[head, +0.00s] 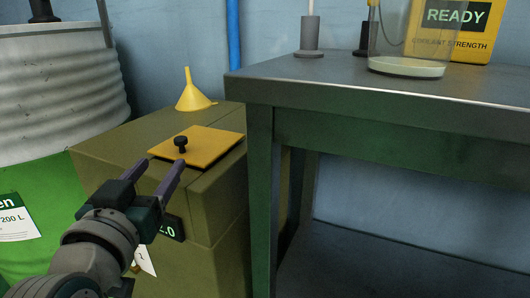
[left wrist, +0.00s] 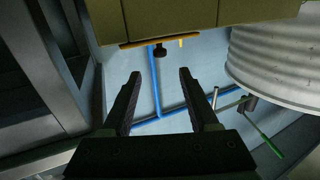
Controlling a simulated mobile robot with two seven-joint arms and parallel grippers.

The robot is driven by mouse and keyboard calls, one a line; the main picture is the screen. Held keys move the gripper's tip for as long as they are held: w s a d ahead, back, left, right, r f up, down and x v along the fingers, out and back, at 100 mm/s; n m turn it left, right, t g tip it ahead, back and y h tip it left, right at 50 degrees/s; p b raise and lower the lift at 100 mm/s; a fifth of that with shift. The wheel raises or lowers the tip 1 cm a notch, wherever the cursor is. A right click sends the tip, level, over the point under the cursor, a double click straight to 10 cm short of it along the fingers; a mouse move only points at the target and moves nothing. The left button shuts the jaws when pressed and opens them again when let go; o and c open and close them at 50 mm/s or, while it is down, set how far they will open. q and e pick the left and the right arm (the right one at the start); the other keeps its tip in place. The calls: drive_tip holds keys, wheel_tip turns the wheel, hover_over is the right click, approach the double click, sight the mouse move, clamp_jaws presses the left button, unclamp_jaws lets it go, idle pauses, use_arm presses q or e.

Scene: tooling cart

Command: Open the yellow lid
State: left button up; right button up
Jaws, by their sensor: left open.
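The yellow lid (head: 208,146) is a flat square plate lying on top of an olive-green box (head: 215,193). A black knob (head: 180,144) stands up from the lid. My left gripper (head: 160,168) is open and empty, in front of the box, with its fingers pointing toward the knob. In the left wrist view, which looks upside down, the lid (left wrist: 135,44) shows as a thin yellow edge. The knob (left wrist: 160,51) sits beyond and between the open fingertips (left wrist: 160,74), apart from them. My right gripper is not in view.
A yellow funnel (head: 194,94) stands on the box behind the lid. A ribbed white and green drum (head: 60,90) is close on the left. A grey metal table (head: 390,88) stands right of the box, higher than the lid, carrying a glass vessel (head: 408,45) and a yellow container (head: 452,30).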

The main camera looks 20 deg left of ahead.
sight(179, 142)
use_arm(q)
drive_tip(key=b+x, duration=0.4)
drive_tip(key=x, duration=0.4)
drive_tip(key=shift+w+a+f, duration=0.1)
drive_tip(key=shift+w+f, duration=0.05)
drive_tip(key=shift+w, duration=0.15)
drive_tip(key=shift+w+a, duration=0.2)
drive_tip(key=shift+w, duration=0.3)
clamp_jaws()
idle(0.7)
